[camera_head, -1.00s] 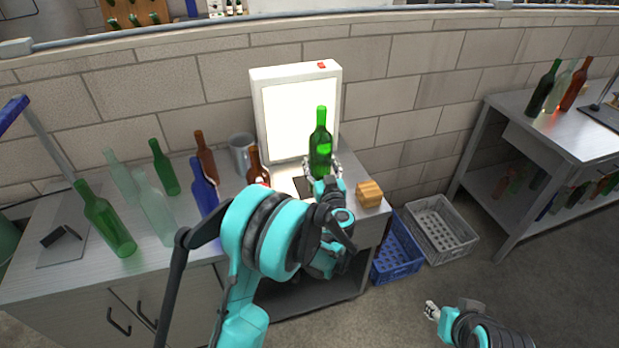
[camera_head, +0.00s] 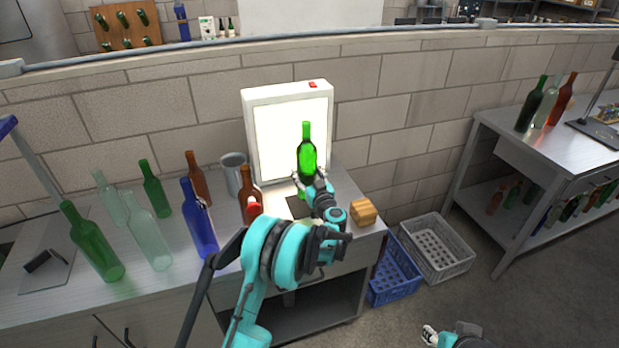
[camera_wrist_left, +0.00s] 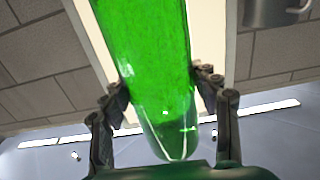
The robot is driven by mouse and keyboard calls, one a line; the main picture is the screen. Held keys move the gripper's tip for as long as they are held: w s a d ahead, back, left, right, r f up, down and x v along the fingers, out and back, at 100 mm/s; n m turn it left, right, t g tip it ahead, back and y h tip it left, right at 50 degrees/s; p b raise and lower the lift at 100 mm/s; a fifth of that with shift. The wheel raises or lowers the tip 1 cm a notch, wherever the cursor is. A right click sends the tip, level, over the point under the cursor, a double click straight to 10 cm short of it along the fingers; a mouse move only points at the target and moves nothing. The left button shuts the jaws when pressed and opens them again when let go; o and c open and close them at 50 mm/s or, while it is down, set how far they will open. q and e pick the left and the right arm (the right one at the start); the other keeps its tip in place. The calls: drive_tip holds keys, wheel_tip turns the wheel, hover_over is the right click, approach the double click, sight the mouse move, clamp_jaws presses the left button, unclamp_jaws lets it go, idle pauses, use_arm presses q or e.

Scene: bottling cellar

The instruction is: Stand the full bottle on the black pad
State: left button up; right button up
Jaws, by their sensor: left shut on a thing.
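My left gripper (camera_head: 309,186) is shut on a green bottle (camera_head: 307,155) and holds it upright, neck up, in front of the lit panel. In the left wrist view the bottle (camera_wrist_left: 150,60) sits between the two fingers (camera_wrist_left: 165,100), and its rounded lower end shows. The black pad (camera_head: 297,208) lies on the bench just below and in front of the panel, partly hidden by my left arm. The bottle appears to be above the bench, apart from the pad. My right gripper (camera_head: 430,335) is at the bottom edge, far from the bench; its opening is unclear.
The lit white panel (camera_head: 249,140) stands at the back of the bench. A brown bottle (camera_head: 250,190), a blue bottle (camera_head: 199,225) and several green and clear ones stand left. A grey mug (camera_head: 233,172) is behind; a wooden block (camera_head: 363,212) is right. Crates (camera_head: 440,250) sit on the floor.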

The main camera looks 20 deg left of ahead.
use_arm(q)
drive_tip(key=shift+w+f+b, duration=0.1)
drive_tip(key=shift+f+b, duration=0.85)
drive_tip(key=shift+f, duration=1.15)
drive_tip(key=shift+r, duration=0.1)
drive_tip(key=o, duration=1.6)
drive_tip(key=shift+o, duration=1.3)
